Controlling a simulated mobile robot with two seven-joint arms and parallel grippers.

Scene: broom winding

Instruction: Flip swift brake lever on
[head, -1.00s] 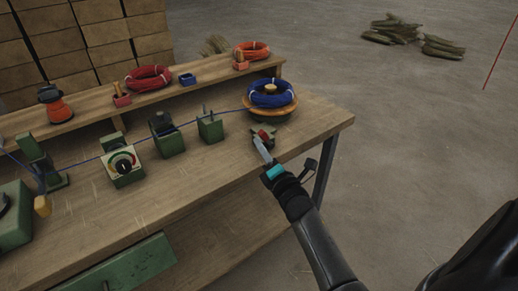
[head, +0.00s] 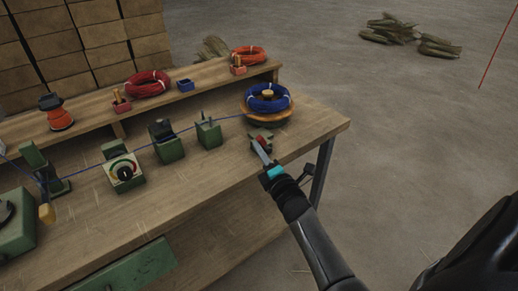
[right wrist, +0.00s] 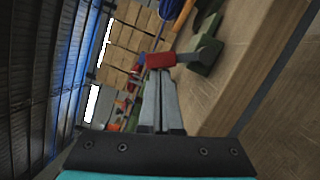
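The swift brake is a small green base (head: 260,133) with a red-ended lever (head: 264,143), near the right end of the bench, just in front of the swift with its blue coil (head: 267,99). In the right wrist view the red lever grip (right wrist: 160,60) sits right at my fingertips, with its grey shaft running right to the green base (right wrist: 207,48). My right gripper (head: 265,158) has its fingers close together, and they look shut (right wrist: 161,82). The tips are at or touching the red grip; I cannot see it between them. My left gripper is out of view.
On the wooden bench (head: 200,190) stand a dial box (head: 125,173) and green blocks (head: 168,147) with the blue line passing along them. A back shelf holds red coils (head: 148,83).

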